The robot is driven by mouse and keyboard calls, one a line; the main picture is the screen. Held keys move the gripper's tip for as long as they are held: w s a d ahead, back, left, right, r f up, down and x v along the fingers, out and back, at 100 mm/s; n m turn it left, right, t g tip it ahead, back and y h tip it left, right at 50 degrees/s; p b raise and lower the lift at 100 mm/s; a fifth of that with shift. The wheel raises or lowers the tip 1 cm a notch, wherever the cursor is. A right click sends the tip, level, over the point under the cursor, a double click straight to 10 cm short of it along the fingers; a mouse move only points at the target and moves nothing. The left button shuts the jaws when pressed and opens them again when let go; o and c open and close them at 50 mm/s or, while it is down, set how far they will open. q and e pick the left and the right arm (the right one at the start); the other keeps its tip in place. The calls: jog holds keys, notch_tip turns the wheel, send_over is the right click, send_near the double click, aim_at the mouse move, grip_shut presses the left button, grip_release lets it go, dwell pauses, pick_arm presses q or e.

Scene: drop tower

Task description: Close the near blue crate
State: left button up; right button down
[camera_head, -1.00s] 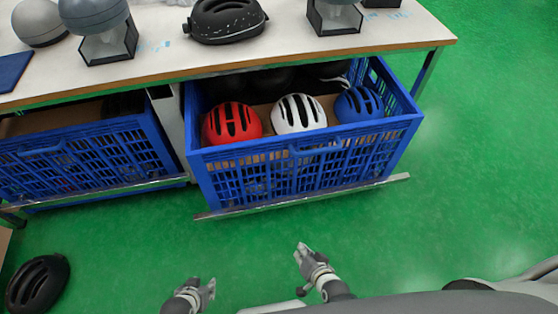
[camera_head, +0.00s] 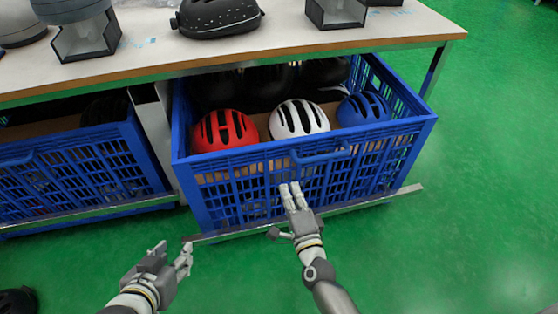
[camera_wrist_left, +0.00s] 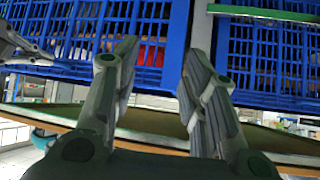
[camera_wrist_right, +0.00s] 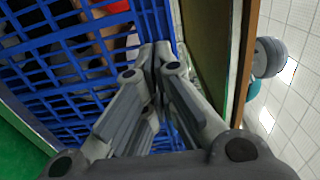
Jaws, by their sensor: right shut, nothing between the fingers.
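The near blue crate (camera_head: 240,190) is pulled out from under the table and holds red, white and blue helmets, with dark ones behind. Its front handle (camera_head: 322,156) faces me. My right gripper (camera_head: 291,190) is shut and empty, with its fingertips at the crate's front wall below the handle; I cannot tell if they touch. In the right wrist view the shut fingers (camera_wrist_right: 157,52) lie in front of the blue lattice (camera_wrist_right: 75,60). My left gripper (camera_head: 172,254) is open and empty, in front of the crate's lower left corner. Its parted fingers show in the left wrist view (camera_wrist_left: 155,75).
A second blue crate (camera_head: 85,170) stands to the left, beside a light table leg (camera_head: 155,130). The white tabletop (camera_head: 285,35) above carries a black helmet (camera_head: 217,17) and display stands. A metal rail (camera_head: 370,203) runs below the near crate. Green floor is free at right.

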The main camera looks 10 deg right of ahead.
jog(key=b, duration=0.1)
send_near(277, 151)
jog(key=w, duration=0.3)
jog(key=w+b, duration=0.1)
jog(key=w, duration=0.2)
jog(key=shift+w+a+f, duration=0.15)
jog(key=shift+w+a, duration=0.05)
jog(key=shift+a, duration=0.05)
pick_arm(q)
jog(key=w+d+r+t+h, duration=0.2)
jog(key=w+r+t, duration=0.4)
jog(key=r, duration=0.5)
jog(key=shift+w+d+t+b, duration=0.15)
jog(key=shift+d+t+b, duration=0.15)
jog(key=shift+d+t, duration=0.4)
pick_arm(e)
jog(key=shift+w, duration=0.45)
pick_arm(q)
jog(key=shift+a, duration=0.1)
